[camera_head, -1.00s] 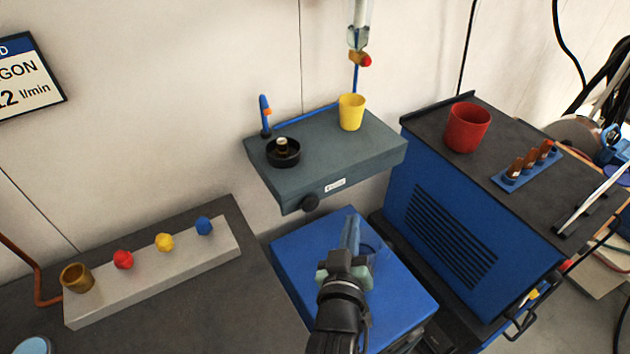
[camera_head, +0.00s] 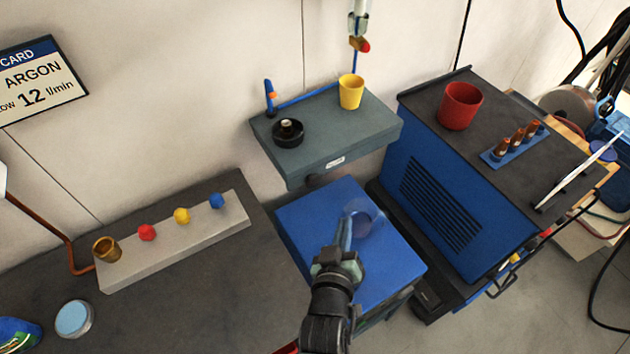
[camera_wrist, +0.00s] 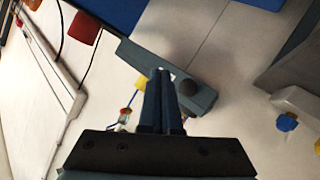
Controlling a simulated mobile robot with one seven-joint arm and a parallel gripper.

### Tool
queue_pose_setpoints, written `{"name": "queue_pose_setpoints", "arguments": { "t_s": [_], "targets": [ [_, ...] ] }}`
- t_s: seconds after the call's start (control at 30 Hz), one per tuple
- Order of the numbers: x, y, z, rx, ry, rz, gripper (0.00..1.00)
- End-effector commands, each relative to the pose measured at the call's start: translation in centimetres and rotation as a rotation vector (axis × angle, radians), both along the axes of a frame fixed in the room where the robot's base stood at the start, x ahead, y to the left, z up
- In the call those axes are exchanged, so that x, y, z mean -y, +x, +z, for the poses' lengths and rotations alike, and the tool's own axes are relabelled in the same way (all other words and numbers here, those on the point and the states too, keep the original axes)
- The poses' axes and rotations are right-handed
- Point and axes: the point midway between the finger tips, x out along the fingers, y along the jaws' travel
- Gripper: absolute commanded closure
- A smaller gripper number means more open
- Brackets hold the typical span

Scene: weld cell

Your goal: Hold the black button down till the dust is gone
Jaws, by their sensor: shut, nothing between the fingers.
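A grey wall shelf (camera_head: 350,135) carries a black round dish (camera_head: 288,136) with a small upright piece in it. A black round knob (camera_wrist: 187,87) shows at the shelf in the wrist view; I take it for the button. In the head view the area below the shelf's front is dim, and the knob is not clear there. My gripper (camera_head: 347,228) is shut and empty, over the blue top (camera_head: 315,225), below and in front of the shelf. In the wrist view its fingers (camera_wrist: 163,85) point up the picture, apart from the knob. I cannot make out dust clearly.
A yellow cup (camera_head: 351,92) stands on the shelf. A blue cabinet (camera_head: 440,205) at the right bears a red cup (camera_head: 460,106) and a blue rack (camera_head: 513,146). At left, a grey block (camera_head: 178,247) holds coloured knobs and a brass cup (camera_head: 107,249).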

Motion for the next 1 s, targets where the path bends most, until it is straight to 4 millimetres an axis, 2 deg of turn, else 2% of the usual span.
{"name": "queue_pose_setpoints", "arguments": {
  "t_s": [0.17, 0.63, 1.0],
  "targets": [
    [-0.7, 1.1, -0.4, 0.004, 0.000, 0.001, 1.00],
    [-4.3, 6.0, -0.3, 0.004, -0.001, 0.003, 1.00],
    [-5.1, 7.1, 0.0, 0.001, 0.000, 0.000, 1.00]
  ]
}}
